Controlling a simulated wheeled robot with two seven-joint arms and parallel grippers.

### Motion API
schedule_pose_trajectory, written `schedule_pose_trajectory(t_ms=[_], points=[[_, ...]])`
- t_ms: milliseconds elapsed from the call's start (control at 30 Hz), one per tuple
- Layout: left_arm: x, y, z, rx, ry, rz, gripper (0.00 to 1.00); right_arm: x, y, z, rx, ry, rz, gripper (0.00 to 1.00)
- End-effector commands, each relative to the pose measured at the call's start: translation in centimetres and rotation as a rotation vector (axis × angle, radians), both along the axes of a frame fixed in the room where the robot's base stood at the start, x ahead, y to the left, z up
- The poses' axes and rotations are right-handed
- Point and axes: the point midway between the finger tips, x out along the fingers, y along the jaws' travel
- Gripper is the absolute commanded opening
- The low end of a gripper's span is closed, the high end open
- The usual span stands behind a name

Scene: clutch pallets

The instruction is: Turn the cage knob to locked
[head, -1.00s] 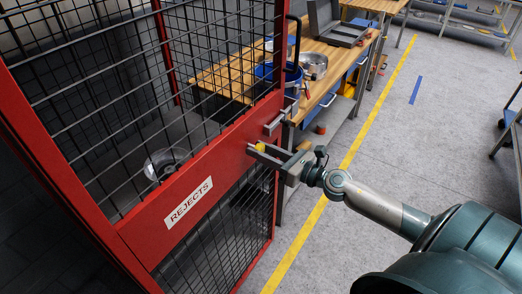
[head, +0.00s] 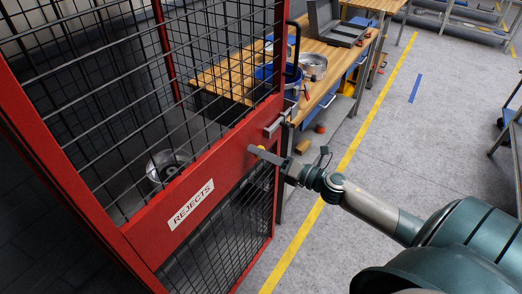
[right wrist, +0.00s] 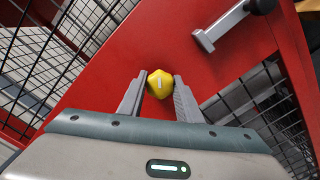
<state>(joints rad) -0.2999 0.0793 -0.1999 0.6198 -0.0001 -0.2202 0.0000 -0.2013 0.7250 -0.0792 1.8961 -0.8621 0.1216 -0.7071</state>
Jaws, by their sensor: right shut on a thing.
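The cage knob (right wrist: 160,86) is a small yellow knob with a short white mark on its face, set on the red cage door (right wrist: 110,90). My right gripper (right wrist: 161,77) is shut on it, one finger on each side. In the head view the knob (head: 261,147) is mostly hidden behind my right gripper (head: 263,153), only a bit of yellow showing. The white "REJECTS" label (head: 190,205) is on the door's red panel. I cannot tell from the mark alone which setting the knob is at. My left gripper is not in view.
A grey door handle (head: 276,125) sits just above the knob, close to my gripper. A wooden workbench (head: 230,75) with a blue bucket and metal bowl stands behind the cage. A metal part (head: 167,165) lies inside the cage.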

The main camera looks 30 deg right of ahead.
Motion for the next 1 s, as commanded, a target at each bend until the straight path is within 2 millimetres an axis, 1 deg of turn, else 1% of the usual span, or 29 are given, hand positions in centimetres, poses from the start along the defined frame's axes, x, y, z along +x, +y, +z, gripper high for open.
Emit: schedule_pose_trajectory(t_ms=[33,700,1000], points=[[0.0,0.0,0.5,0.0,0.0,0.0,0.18,0.1,-0.1,0.3,0.041,0.017,-0.003,0.09],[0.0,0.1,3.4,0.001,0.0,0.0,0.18,0.1,-0.1,0.3,0.62,0.255,-0.002,0.09],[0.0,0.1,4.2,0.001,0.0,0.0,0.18,0.1,-0.2,0.2,0.792,0.326,-0.003,0.09]])
